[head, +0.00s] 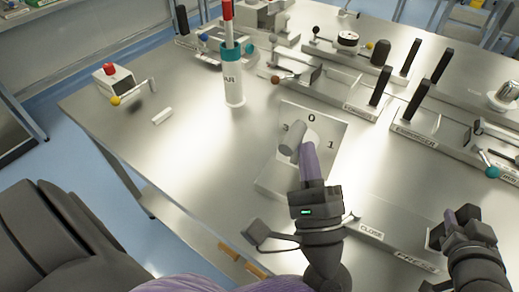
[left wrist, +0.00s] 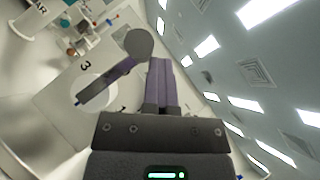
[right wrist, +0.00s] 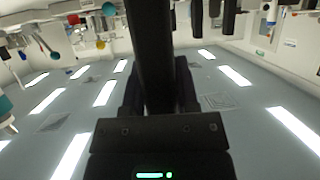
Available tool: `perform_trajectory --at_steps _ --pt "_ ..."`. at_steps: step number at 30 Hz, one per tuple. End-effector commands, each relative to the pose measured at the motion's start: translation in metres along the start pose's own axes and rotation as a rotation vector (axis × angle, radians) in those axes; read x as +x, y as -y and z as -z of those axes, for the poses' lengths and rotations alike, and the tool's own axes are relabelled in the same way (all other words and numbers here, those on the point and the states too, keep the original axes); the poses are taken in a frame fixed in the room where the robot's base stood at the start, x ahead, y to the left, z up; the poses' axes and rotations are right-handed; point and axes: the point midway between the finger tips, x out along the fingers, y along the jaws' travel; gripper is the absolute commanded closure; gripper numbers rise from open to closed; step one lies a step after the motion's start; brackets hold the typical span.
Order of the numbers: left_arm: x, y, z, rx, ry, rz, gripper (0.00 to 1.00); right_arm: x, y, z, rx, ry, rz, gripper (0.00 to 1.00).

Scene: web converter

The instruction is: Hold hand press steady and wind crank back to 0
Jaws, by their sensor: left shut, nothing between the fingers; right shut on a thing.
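The crank's grey knob (head: 290,138) is at the left of the dial and also shows in the left wrist view (left wrist: 140,43). There the crank arm (left wrist: 108,86) has a blue tip near the 3. My left gripper (head: 309,158) is shut and empty beside the knob; I cannot tell if they touch. The press is mostly hidden.
A white bottle with a teal collar (head: 233,80) stands behind the crank. A small box with a red button (head: 113,78) and a loose white piece (head: 162,116) are at the left. Black-handled fixtures (head: 379,87) crowd the right. The left bench top is mostly clear.

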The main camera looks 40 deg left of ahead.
Motion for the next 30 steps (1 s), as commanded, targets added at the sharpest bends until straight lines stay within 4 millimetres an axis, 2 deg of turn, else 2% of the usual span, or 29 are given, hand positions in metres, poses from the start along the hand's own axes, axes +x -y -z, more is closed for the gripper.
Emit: perform_trajectory --at_steps 1,6,8,14,17,22,25,30 --pt "-0.002 -0.005 0.003 0.006 -0.009 -0.011 1.0 0.001 -0.001 -0.011 -0.001 0.029 -0.006 1.0" --pt "-0.009 -0.003 0.01 0.009 -0.01 -0.009 1.0 0.001 -0.001 -0.011 -0.001 0.029 -0.006 1.0" --pt "-0.017 -0.002 0.018 0.078 -0.014 0.061 1.0 0.001 -0.001 -0.011 -0.001 0.03 -0.006 1.0" --pt "-0.049 -0.013 0.05 0.681 -0.01 0.677 1.0 0.001 -0.001 -0.011 0.0 0.03 -0.006 1.0" --pt "-0.065 -0.029 0.065 0.905 -0.008 0.903 1.0 0.001 -0.001 -0.011 0.0 0.03 -0.005 1.0" --pt "-0.08 -0.07 0.079 1.292 -0.006 1.295 1.0 0.001 0.0 -0.011 0.0 0.03 -0.004 1.0" --pt "-0.081 -0.098 0.081 1.418 -0.007 1.419 1.0 0.001 0.0 -0.011 0.001 0.03 -0.003 1.0" --pt "-0.068 -0.141 0.067 1.588 -0.006 1.589 1.0 0.001 0.0 -0.011 0.001 0.031 -0.003 1.0"
